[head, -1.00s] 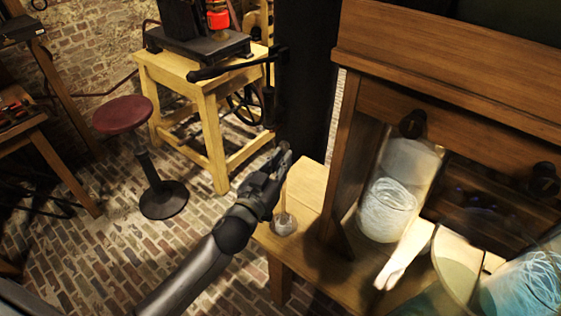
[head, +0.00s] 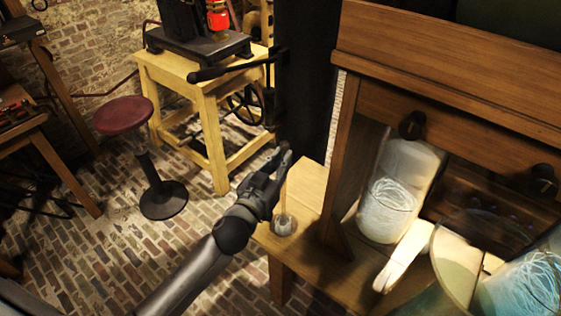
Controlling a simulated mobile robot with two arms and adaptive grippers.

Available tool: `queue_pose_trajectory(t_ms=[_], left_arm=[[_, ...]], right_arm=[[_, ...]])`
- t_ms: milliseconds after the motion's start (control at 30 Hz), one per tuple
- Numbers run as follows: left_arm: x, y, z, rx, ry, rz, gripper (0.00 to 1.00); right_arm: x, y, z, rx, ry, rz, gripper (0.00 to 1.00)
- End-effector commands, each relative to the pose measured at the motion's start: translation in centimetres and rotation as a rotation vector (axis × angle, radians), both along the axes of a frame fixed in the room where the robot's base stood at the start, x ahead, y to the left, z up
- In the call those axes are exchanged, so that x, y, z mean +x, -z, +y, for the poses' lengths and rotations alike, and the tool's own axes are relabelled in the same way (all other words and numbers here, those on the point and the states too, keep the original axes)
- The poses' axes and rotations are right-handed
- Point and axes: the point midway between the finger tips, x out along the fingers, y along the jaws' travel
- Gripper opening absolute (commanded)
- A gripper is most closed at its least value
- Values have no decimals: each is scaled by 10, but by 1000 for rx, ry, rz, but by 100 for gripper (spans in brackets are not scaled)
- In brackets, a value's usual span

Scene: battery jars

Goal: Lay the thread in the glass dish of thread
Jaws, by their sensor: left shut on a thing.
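My left gripper (head: 282,156) is shut at the left end of the wooden bench, above a small grey round thing (head: 284,224). A thin pale upright strand (head: 285,196), which looks like the thread, runs from just below the fingers to that grey thing. The hold itself is too small to see clearly. A glass dish of thread (head: 525,285), with white-blue strands inside, is cut off at the lower right, well apart from the gripper. A glass jar (head: 390,195) with a coil of white thread stands between them. My right gripper is not in view.
The wooden bench (head: 312,185) has a raised shelf frame (head: 440,50) with an upright post between gripper and jar. A pale flat bar (head: 405,258) lies before the jar. A red stool (head: 124,115) and yellow stand (head: 205,95) are farther left. Brick floor lies open left of the bench.

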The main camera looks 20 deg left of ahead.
Motion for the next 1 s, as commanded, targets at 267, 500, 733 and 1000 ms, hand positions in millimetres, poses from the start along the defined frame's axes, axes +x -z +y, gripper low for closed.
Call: queue_pose_trajectory(t_ms=[267,500,733,1000], left_arm=[[0,-33,0,-2,0,-1,0],[0,-57,0,-2,0,-1,0],[0,-77,0,-1,0,-2,0],[0,-76,0,-1,0,-1,0]], right_arm=[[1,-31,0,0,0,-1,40],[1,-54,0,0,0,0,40],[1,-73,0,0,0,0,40],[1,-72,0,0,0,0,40]])
